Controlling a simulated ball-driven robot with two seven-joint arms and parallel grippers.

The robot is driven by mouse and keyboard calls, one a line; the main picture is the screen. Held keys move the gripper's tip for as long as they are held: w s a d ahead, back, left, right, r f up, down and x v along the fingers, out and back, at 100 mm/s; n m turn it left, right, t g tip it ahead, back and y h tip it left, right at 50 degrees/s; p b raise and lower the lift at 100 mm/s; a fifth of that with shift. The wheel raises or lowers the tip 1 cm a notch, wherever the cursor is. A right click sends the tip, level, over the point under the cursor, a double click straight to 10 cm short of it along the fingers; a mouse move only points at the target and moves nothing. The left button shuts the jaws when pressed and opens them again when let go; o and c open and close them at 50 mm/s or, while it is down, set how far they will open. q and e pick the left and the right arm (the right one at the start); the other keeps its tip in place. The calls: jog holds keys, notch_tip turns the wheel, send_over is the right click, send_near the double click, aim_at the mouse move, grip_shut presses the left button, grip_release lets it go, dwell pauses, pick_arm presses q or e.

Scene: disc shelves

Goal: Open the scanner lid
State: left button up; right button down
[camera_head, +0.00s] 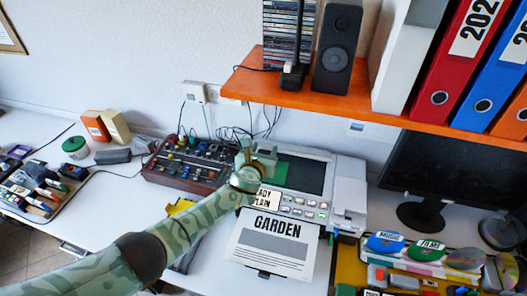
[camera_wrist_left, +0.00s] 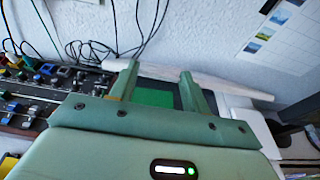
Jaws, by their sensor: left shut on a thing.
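The scanner (camera_head: 346,195) is a pale grey machine on the white desk, with a row of buttons along its front. Its lid (camera_head: 307,171) shows as a dark panel in a pale frame with a green patch. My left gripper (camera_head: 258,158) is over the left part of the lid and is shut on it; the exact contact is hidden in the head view. In the left wrist view, the gripper fingers (camera_wrist_left: 157,88) stand apart on either side of the green patch, with a pale edge behind. My right gripper is out of view.
A mixer with knobs (camera_head: 190,160) is close on the left. An orange shelf (camera_head: 300,100) with a speaker (camera_head: 337,48) and binders hangs above. A GARDEN sheet (camera_head: 272,246) is in front of the scanner. A monitor (camera_head: 450,175) stands at right.

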pick_arm(q)
jog(key=o, duration=1.4)
jog(key=shift+r, duration=0.15)
jog(key=shift+s, duration=0.15)
jog(key=p+v, duration=0.7)
jog(key=v, duration=0.9)
jog(key=shift+r, duration=0.1)
